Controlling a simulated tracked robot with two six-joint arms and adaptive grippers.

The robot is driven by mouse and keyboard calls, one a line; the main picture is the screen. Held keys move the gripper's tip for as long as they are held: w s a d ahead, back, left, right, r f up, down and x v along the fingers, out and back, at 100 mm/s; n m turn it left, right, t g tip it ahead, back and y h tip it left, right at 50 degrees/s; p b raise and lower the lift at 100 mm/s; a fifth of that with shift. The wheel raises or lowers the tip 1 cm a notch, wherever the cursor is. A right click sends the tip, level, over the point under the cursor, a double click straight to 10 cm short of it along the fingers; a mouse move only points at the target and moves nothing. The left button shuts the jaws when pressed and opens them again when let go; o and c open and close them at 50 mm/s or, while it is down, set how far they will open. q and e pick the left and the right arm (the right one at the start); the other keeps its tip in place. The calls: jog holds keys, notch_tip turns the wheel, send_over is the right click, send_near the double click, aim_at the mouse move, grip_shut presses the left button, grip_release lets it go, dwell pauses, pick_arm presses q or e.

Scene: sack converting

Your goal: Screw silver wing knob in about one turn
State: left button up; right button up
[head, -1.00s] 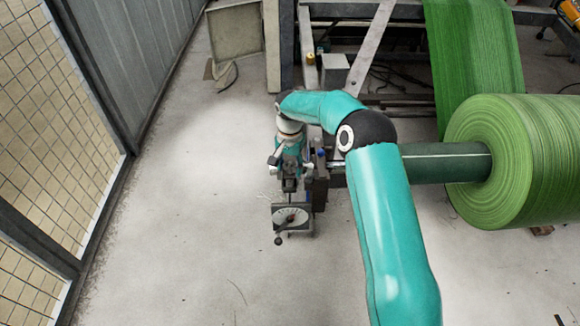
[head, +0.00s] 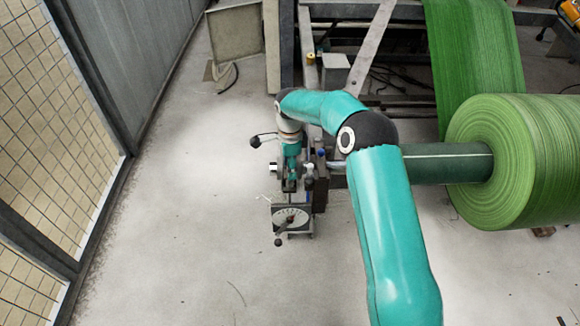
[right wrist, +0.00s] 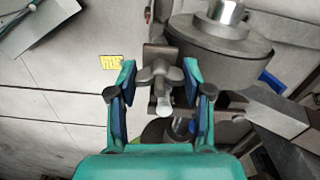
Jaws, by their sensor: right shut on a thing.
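The silver wing knob (right wrist: 160,85) shows in the right wrist view, with its wings spread left and right and a pale rounded tip pointing toward the camera. My right gripper (right wrist: 160,78) has one finger on each side of it and is shut on it. In the head view my right gripper (head: 291,180) is seen from above at the end of the teal arm, beside the roll stand's dark bracket. The knob is hidden there behind the gripper and wrist. My left gripper is not in view.
A dial plate (head: 290,216) with a pale scale lies just below the gripper in the head view. A large green roll (head: 530,160) sits on a dark green shaft (head: 445,163) to the right. A mesh fence (head: 45,130) stands left, with clear floor (head: 190,190) between.

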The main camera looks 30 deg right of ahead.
jog(key=m, duration=0.7)
jog(key=shift+b, duration=0.4)
jog(key=shift+m, duration=0.6)
jog(key=shift+f+m+b, duration=0.1)
jog(key=shift+m+b, duration=0.7)
jog(key=shift+b, duration=0.05)
jog(key=m+b, duration=0.3)
jog(key=b, duration=0.9)
jog(key=shift+w+f, duration=0.1)
jog(key=shift+f, duration=0.05)
jog(key=shift+r+m+b, duration=0.3)
jog(key=shift+m+b, duration=0.1)
jog(key=shift+b, duration=0.65)
jog(key=o, duration=1.2)
jog(key=shift+c, duration=0.2)
